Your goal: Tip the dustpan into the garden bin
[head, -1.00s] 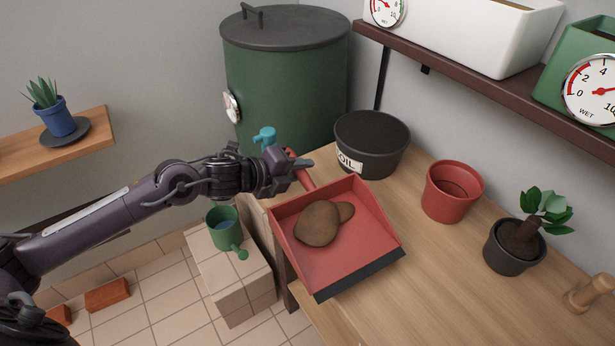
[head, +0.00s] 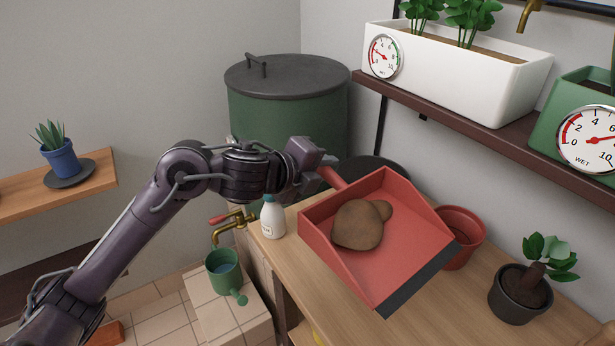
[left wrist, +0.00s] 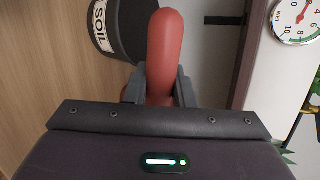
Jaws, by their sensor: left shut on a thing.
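The red dustpan (head: 330,255) has a dark front lip and holds brown soil-like lumps (head: 360,224). My left gripper (head: 322,168) is shut on its red handle (head: 335,179), also seen between the jaws in the left wrist view (left wrist: 164,55). The pan appears raised above the bench, nearly level, its lip toward the lower right. A large green drum (head: 285,112) with a closed dark lid (head: 287,76) stands behind the gripper; I cannot tell for sure that it is the garden bin. My right gripper is not in view.
On the wooden bench (head: 478,308) stand a white bottle (head: 272,218), a red pot (head: 462,230), a potted plant (head: 520,295) and a black SOIL tub (left wrist: 116,30). A dark shelf (head: 450,105) with planters juts out at right. A watering can (head: 224,268) sits lower left.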

